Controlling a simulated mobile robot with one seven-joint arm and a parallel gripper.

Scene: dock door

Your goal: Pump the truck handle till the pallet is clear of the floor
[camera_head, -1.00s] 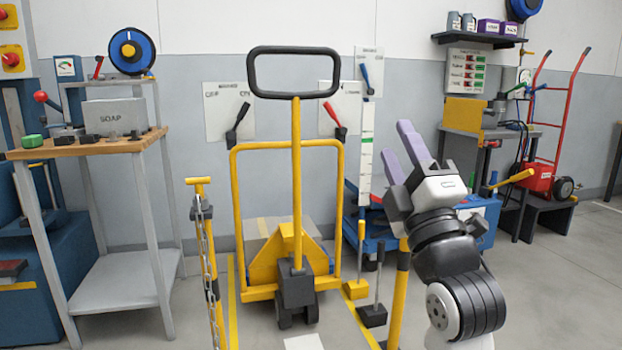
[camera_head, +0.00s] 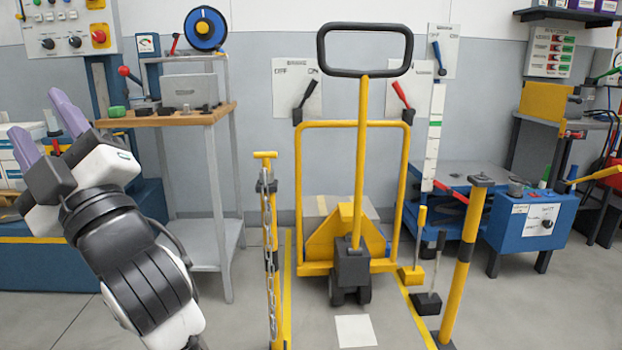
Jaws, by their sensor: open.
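The yellow pallet truck (camera_head: 345,240) stands in the middle of the head view, between yellow floor lines. Its handle (camera_head: 362,165) is upright, a yellow shaft topped by a black loop grip (camera_head: 365,72). A pale load (camera_head: 322,206) shows behind the truck's frame; the pallet under it is mostly hidden, and I cannot tell its height above the floor. My gripper (camera_head: 47,131) is at the far left, its two purple fingers spread open and empty, pointing up and left. It is well apart from the handle.
A yellow post with a chain (camera_head: 268,250) stands left of the truck, and a yellow-black post (camera_head: 465,260) stands right. Two small floor levers (camera_head: 428,300) are near the right post. A wooden-topped bench (camera_head: 170,117) and a blue cabinet (camera_head: 535,222) flank the area.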

